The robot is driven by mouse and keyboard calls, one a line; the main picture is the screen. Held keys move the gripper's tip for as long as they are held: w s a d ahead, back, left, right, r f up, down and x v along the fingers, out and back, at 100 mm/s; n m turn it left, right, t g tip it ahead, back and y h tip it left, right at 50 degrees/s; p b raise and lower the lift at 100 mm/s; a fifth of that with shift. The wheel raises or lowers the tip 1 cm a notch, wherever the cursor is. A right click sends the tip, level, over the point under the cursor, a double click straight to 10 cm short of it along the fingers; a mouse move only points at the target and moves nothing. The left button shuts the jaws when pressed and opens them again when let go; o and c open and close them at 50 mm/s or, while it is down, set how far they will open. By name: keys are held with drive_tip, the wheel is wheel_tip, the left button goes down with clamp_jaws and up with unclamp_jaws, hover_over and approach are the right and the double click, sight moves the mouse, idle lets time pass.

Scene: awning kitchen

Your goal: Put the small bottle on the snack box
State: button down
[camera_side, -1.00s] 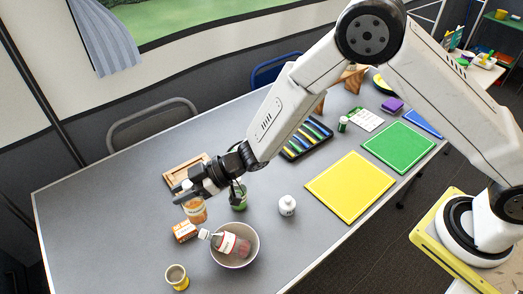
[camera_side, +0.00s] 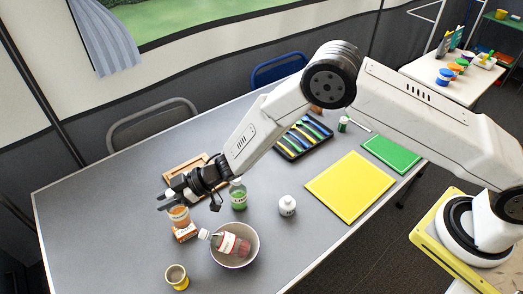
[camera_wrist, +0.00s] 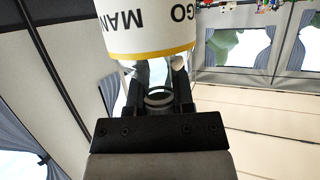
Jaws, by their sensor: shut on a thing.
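My gripper (camera_wrist: 158,85) is shut on the neck end of this bottle. The orange snack box (camera_side: 185,234) lies on the table directly below the bottle, which hides part of it. I cannot tell whether the bottle's base touches the box.
A bowl (camera_side: 257,252) with a tilted red-labelled bottle (camera_side: 231,244) stands close to the right. A green bottle (camera_side: 238,196) and a white bottle (camera_side: 287,205) stand nearby. A yellow-based cup (camera_side: 177,276) is in front, and a wooden tray (camera_side: 172,172) is behind.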

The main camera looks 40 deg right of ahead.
drive_tip(key=shift+w+a+f, duration=0.15)
drive_tip(key=shift+w+f, duration=0.1)
drive_tip(key=shift+f, duration=1.55)
drive_tip(key=shift+f, duration=0.1)
drive_tip(key=shift+c, duration=2.4)
unclamp_jaws()
drive_tip(key=shift+s+d+r, duration=0.2)
drive_tip(key=shift+d+r, duration=0.15)
drive_tip(key=shift+d, duration=0.2)
drive_tip(key=v, duration=1)
drive_tip(key=shift+s+d, duration=0.2)
drive_tip(key=shift+d, duration=0.15)
drive_tip(key=shift+r, duration=0.15)
